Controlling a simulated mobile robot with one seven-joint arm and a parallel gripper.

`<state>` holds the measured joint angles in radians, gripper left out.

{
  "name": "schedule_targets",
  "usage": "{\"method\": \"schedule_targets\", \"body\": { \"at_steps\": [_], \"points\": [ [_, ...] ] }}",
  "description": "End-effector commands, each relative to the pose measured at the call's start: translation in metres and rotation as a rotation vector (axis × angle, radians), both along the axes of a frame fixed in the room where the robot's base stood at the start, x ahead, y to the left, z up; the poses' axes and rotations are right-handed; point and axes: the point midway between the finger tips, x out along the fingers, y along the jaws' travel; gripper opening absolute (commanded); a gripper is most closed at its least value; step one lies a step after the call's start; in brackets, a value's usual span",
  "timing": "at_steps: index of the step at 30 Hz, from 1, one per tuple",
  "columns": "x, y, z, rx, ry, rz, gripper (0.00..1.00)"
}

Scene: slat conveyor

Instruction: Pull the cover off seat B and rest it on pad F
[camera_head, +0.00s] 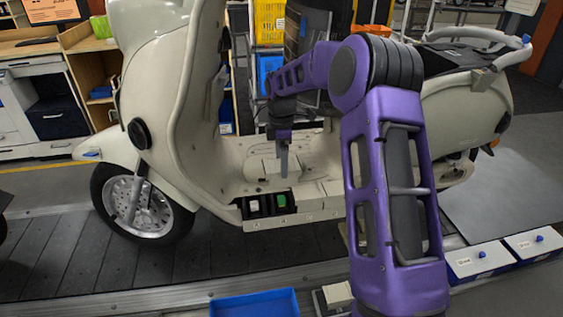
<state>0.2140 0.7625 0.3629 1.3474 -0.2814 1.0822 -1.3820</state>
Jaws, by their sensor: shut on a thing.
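My gripper (284,174) points down over the footboard of the cream scooter (180,95). It is shut, and a pale block-like piece (262,168) shows at its fingertips; this seems to be a cover, though its full outline is unclear. Below it, a row of seats runs along the footboard's near edge, with small labels I cannot read. The two left seats are open: one shows a white part (253,206), the other a green part (281,201). The seats to their right have pale covers (308,197). I cannot identify pad F.
My purple arm hides part of the scooter's middle. Two white-topped boxes with blue knobs (480,262) stand at the lower right. A blue tray (255,304) and a small pale block (338,295) lie at the front.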

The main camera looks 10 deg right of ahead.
Motion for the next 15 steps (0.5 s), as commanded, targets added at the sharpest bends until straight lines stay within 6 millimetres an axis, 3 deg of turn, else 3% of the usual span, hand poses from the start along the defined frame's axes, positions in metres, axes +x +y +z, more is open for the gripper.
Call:
{"method": "schedule_targets", "body": {
  "at_steps": [15],
  "points": [
    [0.000,0.000,0.046,0.000,-0.001,0.000,0.15]
  ]
}}
